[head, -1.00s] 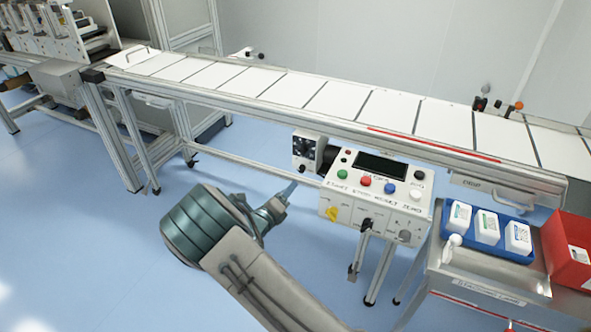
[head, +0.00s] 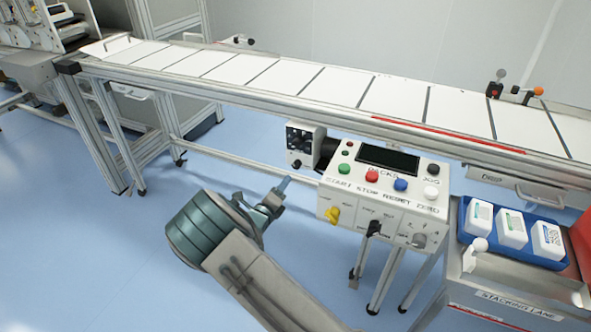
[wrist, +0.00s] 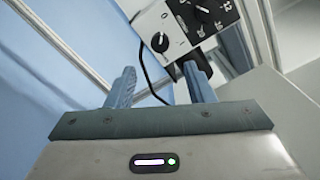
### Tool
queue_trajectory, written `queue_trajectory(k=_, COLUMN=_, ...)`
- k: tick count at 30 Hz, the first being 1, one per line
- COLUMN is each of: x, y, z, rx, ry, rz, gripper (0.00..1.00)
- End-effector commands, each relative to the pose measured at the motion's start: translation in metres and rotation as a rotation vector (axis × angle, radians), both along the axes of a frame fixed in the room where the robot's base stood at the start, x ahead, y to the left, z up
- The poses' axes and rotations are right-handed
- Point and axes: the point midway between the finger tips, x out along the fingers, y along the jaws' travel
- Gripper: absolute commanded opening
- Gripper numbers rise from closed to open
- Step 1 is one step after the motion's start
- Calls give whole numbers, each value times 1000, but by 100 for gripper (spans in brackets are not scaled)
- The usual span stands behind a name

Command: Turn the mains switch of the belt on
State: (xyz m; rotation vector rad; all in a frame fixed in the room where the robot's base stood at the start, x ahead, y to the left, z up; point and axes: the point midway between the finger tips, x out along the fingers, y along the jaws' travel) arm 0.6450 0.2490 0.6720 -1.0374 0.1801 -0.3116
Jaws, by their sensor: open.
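A small box (head: 305,146) with a dark dial face hangs under the belt, left of the control panel. In the wrist view, it carries a black rotary knob (wrist: 160,42) with O and I marks beside it, and a larger numbered dial (wrist: 203,12).
The white control panel (head: 345,188) has coloured buttons, a yellow knob (head: 332,215) and a black knob (head: 374,229). The belt (head: 330,92) runs above. A blue tray (head: 480,236) with white bottles stands at right. A dark cable (wrist: 147,72) hangs below the box. Floor is clear at left.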

Motion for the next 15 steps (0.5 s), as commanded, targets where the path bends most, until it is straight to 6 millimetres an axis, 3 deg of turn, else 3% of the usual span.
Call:
queue_trajectory(k=9, x=65, y=-25, z=-1, rx=1, ry=-3, rz=-4, gripper=48)
queue_trajectory(k=15, x=89, y=-34, z=0, rx=2, ry=-2, rz=-4, gripper=48)
